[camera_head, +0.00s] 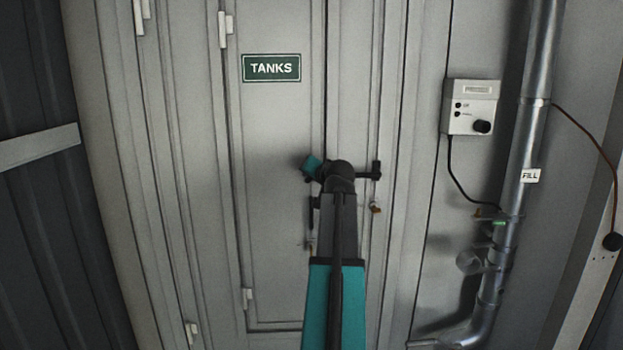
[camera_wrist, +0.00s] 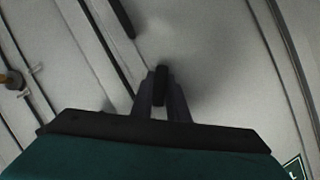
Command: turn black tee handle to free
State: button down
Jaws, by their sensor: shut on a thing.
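The black tee handle (camera_wrist: 160,76) shows in the wrist view as a short, dark upright piece between the two fingers of my gripper (camera_wrist: 161,98). My gripper is shut on it, in front of the pale grey door. The fingers hide part of the handle, so its full shape and angle cannot be told. In the head view my arm reaches up to the grey door (camera_head: 270,130) below the TANKS sign. The arm covers much of the grip there, and I cannot clearly make out the handle.
A green TANKS sign (camera_head: 271,68) is above left of the arm's end. A dark bar (camera_wrist: 122,17) stands on the door near the grip. A brass-coloured fitting (camera_head: 375,208) sits to the right. A control box (camera_head: 470,107) and metal pipe (camera_head: 524,140) are farther right.

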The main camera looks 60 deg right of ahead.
jog(key=n+g+b, duration=0.1)
jog(key=n, duration=0.2)
jog(key=shift+w+g+h, duration=0.1)
jog(key=shift+g+h, duration=0.3)
jog(key=shift+n+g+h+b, duration=0.35)
jog(key=shift+n+g+h, duration=0.2)
jog(key=shift+n, duration=0.45)
jog(key=c, duration=1.7)
grip_release()
jog(key=shift+b+v, duration=1.4)
jog(key=shift+v, duration=5.65)
jog(key=shift+d+r, duration=0.15)
jog(key=shift+d, duration=0.05)
